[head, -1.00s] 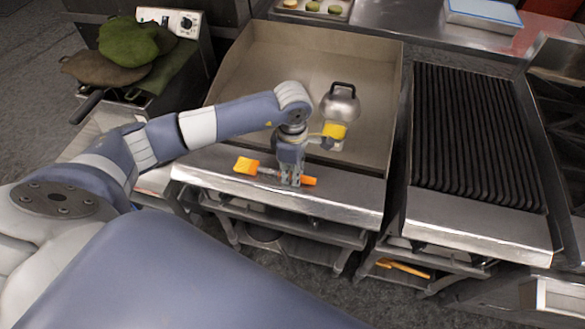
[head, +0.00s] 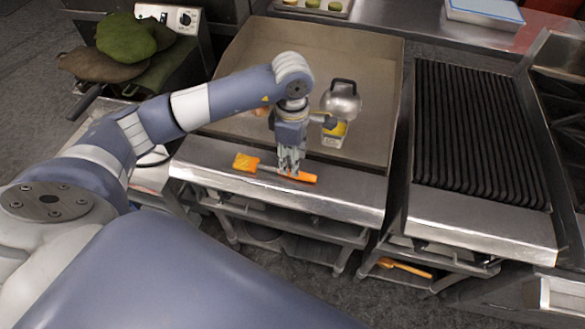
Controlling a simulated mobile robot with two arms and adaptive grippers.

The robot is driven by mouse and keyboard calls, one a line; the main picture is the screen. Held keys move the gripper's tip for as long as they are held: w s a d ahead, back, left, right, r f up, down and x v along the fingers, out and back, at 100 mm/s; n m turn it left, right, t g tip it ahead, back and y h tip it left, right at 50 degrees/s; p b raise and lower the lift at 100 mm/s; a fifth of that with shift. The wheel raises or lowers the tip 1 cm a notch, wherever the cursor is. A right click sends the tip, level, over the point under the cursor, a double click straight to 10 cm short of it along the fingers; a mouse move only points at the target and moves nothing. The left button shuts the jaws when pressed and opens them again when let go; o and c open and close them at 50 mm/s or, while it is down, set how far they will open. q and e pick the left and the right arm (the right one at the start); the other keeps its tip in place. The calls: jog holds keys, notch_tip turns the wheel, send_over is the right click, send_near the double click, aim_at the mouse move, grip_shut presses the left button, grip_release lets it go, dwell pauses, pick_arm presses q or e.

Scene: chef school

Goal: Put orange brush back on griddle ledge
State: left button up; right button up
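The orange brush (head: 246,163) lies on the flat metal ledge (head: 345,196) along the front of the griddle (head: 365,62). Its broad orange head points left and its orange handle (head: 302,177) points right. My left gripper (head: 290,170) points down at the handle, with its fingertips at or just above the brush's right half. The fingers look close together, but I cannot tell whether they touch or hold the brush. My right gripper is not in view.
A domed metal lid with a black handle (head: 341,101) stands on the griddle behind the gripper. A ribbed grill (head: 475,135) is to the right. Green and brown cloth-like items (head: 128,42) lie at the left. Another orange-handled tool (head: 405,268) lies on the lower shelf.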

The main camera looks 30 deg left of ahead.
pick_arm(q)
notch_tip(320, 180, up, 7)
jog(key=b, duration=0.1)
jog(key=shift+b, duration=0.3)
jog(key=shift+d, duration=0.1)
